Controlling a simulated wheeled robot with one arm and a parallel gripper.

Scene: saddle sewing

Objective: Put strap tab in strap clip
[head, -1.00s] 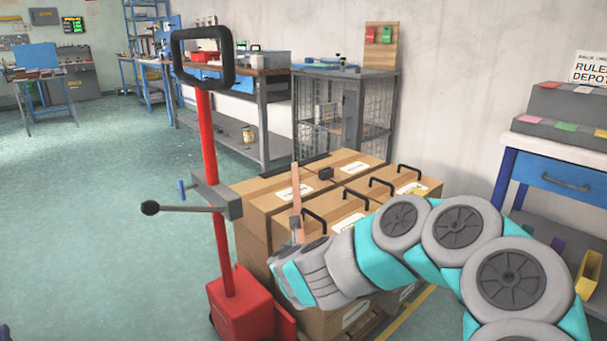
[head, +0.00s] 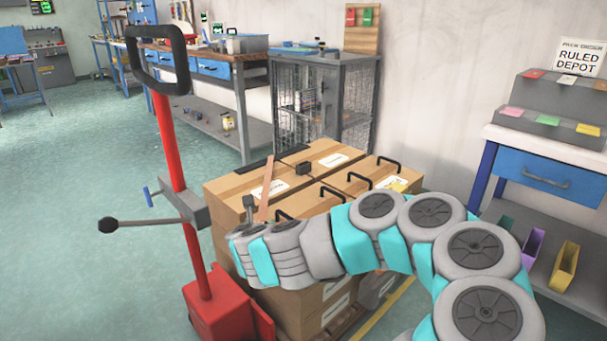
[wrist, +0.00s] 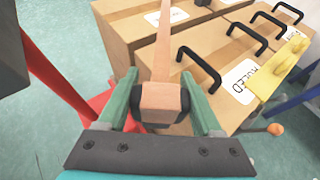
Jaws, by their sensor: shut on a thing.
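My gripper (wrist: 160,92) is shut on the strap tab (wrist: 161,103), a brown-orange block between its green fingers. A flat tan strap (wrist: 162,48) rises from the tab in the wrist view, and it shows in the head view (head: 267,180), leaning slightly right. The gripper is at the near left side of the carton stack (head: 320,290). A small black block (head: 303,168) sits on top of the cartons, right of the strap and apart from it; it may be the strap clip, but its detail is too small to tell. My arm hides part of the front cartons.
A red pallet-jack column (head: 172,150) with a black loop handle and a side lever (head: 150,222) stands close left of my gripper. Black carton handles (wrist: 200,65) stick up nearby. A yellow piece (wrist: 272,72) lies at right. A shelf unit (head: 548,178) stands right.

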